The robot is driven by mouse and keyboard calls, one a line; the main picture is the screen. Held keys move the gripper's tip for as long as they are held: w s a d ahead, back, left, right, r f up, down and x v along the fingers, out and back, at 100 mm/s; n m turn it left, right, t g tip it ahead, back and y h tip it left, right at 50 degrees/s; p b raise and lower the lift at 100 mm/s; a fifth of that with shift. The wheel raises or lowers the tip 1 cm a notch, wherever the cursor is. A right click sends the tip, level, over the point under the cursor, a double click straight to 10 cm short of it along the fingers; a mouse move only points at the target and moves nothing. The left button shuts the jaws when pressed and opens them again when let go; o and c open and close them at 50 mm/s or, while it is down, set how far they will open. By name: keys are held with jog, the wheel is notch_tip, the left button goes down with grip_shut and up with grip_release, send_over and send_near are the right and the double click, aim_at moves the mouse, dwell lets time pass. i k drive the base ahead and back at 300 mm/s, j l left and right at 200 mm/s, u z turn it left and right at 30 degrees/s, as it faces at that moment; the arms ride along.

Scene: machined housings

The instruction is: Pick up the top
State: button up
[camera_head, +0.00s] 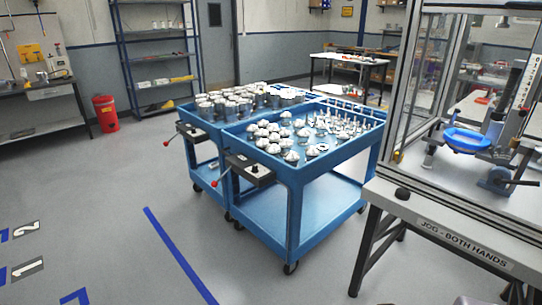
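Several silver, dome-like housing parts (269,137) stand in the left half of the top tray of the nearer blue cart (293,184). They look like the tops, but the frame does not single one out. Smaller upright metal parts (345,122) fill the right half of that tray. The farther blue cart (207,127) carries several cylindrical housings (236,101). My gripper is not in view, and nothing is seen held.
A framed workstation (445,228) with a blue round part (467,140) stands at the right, close to the nearer cart. Red-knobbed levers (215,183) stick out from the carts' left side. A red bin (106,113) and shelving stand behind.

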aim_at(311, 152)
jog(key=i+j+z, duration=0.2)
jog(key=i, duration=0.45)
jog(key=i+j+z, duration=0.2)
jog(key=i, duration=0.5)
jog(key=i+j+z, duration=0.25)
jog(key=i+j, duration=0.15)
jog(key=i, duration=0.25)
jog(key=i+j+z, duration=0.2)
jog(key=i+j, duration=0.3)
jog(key=i, duration=0.1)
